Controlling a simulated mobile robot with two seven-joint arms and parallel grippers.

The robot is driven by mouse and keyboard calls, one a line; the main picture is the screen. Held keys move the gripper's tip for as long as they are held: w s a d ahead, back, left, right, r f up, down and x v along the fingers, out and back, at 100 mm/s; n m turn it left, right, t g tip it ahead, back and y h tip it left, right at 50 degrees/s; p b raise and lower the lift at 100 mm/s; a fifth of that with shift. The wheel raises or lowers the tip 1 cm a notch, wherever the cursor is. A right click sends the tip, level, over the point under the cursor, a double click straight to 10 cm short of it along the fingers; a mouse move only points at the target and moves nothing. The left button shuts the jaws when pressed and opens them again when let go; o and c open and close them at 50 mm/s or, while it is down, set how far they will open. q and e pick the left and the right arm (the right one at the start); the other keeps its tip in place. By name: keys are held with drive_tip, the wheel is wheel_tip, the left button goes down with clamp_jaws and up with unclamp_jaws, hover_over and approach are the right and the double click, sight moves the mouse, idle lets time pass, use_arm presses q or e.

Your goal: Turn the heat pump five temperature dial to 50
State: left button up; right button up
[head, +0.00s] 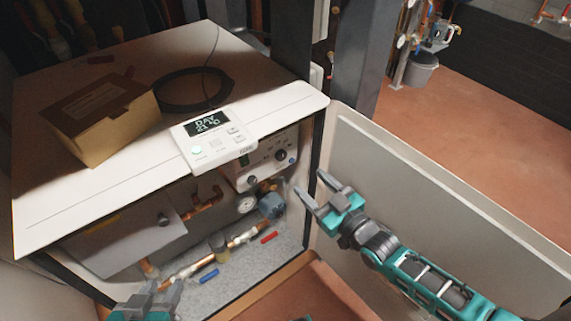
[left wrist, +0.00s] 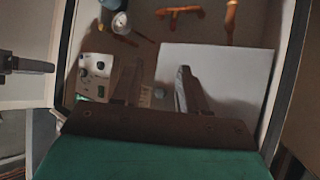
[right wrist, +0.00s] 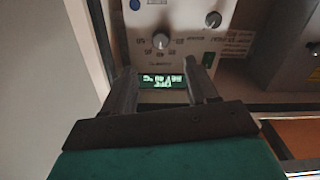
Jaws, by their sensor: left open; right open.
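The heat pump (head: 85,207) is a white cabinet with its front open. Its control panel (head: 252,171) sits inside at the upper right. The panel's numbered dial (head: 281,155) is in front of my right gripper in the right wrist view (right wrist: 161,41); its exact setting is too small to read. A lit green display (right wrist: 162,81) shows between the fingers there. My right gripper (head: 318,197) is open and empty, in front of and right of the panel, apart from the dial. My left gripper (head: 160,292) is open and empty at the lower left, before the cabinet.
The open door (head: 445,205) stands to the right, behind my right arm. A second knob (head: 253,180) is on the panel. A white thermostat (head: 212,138), a cardboard box (head: 100,127) and a black cable coil (head: 195,90) lie on top. Pipes and a gauge (head: 246,204) fill the cabinet.

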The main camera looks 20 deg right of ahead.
sight(283, 158)
drive_tip(key=b+x, duration=0.2)
drive_tip(key=x, duration=0.8)
drive_tip(key=shift+f+b, duration=0.1)
drive_tip(key=shift+b, duration=0.2)
drive_tip(key=shift+s, duration=0.1)
drive_tip(key=c, duration=1.1)
